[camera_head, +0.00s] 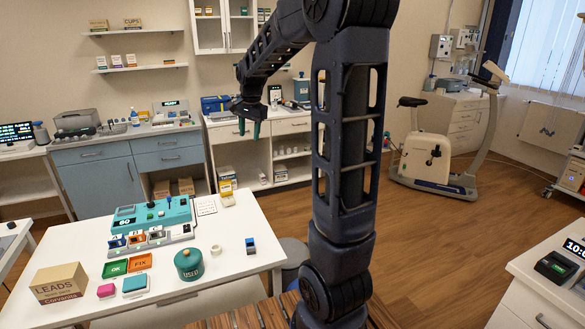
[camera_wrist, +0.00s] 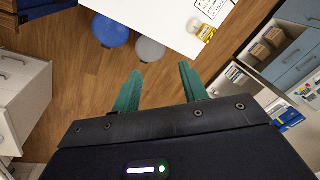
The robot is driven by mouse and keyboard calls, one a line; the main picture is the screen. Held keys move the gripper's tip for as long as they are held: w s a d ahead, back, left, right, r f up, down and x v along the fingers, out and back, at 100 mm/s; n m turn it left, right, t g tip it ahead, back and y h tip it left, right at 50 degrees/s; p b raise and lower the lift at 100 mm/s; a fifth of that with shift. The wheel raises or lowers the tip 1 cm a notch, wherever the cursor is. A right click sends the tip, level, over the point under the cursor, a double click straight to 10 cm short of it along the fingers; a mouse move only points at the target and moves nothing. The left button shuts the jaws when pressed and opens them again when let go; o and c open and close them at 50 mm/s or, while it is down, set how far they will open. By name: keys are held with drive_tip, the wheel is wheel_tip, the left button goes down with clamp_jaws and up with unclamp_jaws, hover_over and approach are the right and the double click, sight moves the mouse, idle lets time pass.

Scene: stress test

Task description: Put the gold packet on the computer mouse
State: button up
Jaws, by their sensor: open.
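My gripper (camera_head: 249,129) is open and empty, held high in the air beyond the white table, with its teal fingers pointing down. In the wrist view the two teal fingers (camera_wrist: 159,72) are apart, with only floor between them. A small yellow-gold item (camera_head: 227,197), perhaps the gold packet, stands at the far right corner of the white table. It also shows in the wrist view (camera_wrist: 207,33), near the table edge, ahead and right of the fingers. I cannot make out a computer mouse for certain in either view.
The white table (camera_head: 245,215) holds a teal device (camera_head: 150,218), green and orange trays, a green "USED" pot (camera_head: 188,264), a cardboard box (camera_head: 58,284) and small blocks. Blue and grey stools (camera_wrist: 110,30) stand beside it. Cabinets line the back wall; an exercise bike (camera_head: 435,150) stands right.

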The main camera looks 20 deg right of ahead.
drive_tip(key=s+d+n+t, duration=0.2)
drive_tip(key=s+n, duration=0.7)
drive_tip(key=s, duration=2.1)
drive_tip(key=shift+s+d+f+h, duration=0.25)
drive_tip(key=shift+d+f, duration=0.2)
drive_tip(key=shift+d, duration=0.4)
